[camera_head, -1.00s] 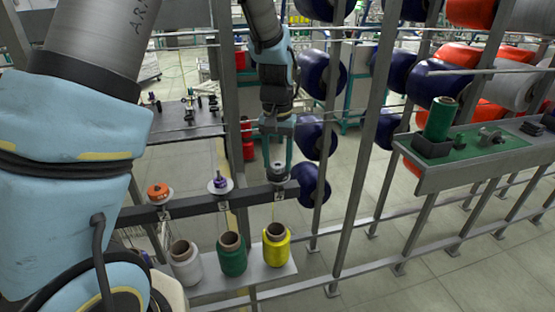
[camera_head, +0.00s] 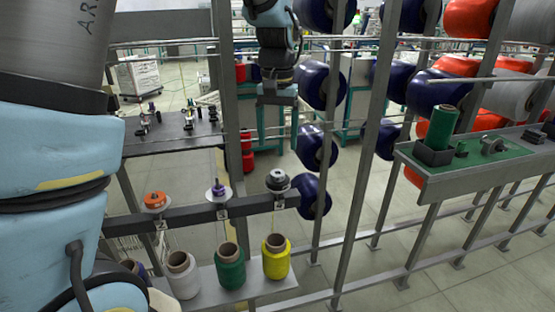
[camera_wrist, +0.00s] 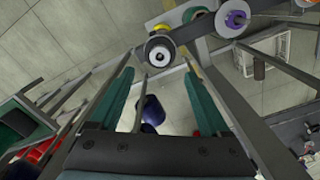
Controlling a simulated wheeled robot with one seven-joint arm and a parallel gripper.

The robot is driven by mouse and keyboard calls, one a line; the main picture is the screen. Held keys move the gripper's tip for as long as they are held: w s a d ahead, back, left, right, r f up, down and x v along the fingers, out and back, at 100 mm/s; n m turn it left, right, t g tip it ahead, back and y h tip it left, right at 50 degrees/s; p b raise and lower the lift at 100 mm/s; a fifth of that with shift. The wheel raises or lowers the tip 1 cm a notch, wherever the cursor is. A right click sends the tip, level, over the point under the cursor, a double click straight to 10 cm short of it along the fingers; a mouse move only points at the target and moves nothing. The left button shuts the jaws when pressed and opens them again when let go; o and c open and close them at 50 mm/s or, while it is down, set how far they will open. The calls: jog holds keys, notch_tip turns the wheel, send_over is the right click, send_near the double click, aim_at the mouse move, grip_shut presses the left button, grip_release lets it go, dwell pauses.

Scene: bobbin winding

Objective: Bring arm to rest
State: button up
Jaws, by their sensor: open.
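My gripper (camera_head: 277,143) is open and empty, above the right end of the dark rail (camera_head: 245,207). In the wrist view its two teal fingers (camera_wrist: 159,75) are spread apart with only floor and rack parts seen between them. A silver-and-black bobbin (camera_head: 278,181) sits on the rail's right end, below and apart from the fingers. It also shows just beyond the fingertips in the wrist view (camera_wrist: 158,50). A purple bobbin (camera_head: 219,191) sits mid-rail and an orange bobbin (camera_head: 155,201) at its left.
White (camera_head: 182,275), green (camera_head: 230,267) and yellow (camera_head: 276,257) thread cones stand on a shelf below the rail. Metal posts (camera_head: 362,150) and dark blue spools (camera_head: 315,147) stand to the right. A green-topped side shelf (camera_head: 490,155) holds another green cone (camera_head: 437,128). A grey table (camera_head: 170,130) lies behind.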

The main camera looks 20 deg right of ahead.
jog(key=w+a+f+n, duration=0.2)
jog(key=a+n, duration=0.1)
jog(key=a, duration=1.5)
jog(key=s+a+f+n, duration=0.1)
jog(key=s+a+f, duration=0.1)
jog(key=a, duration=0.4)
jog(key=s+a+f+n+t, duration=0.1)
jog(key=s+a+f+n, duration=0.1)
jog(key=s+a, duration=0.2)
jog(key=shift+a+t, duration=0.3)
jog(key=shift+a, duration=0.75)
jog(key=shift+f, duration=0.1)
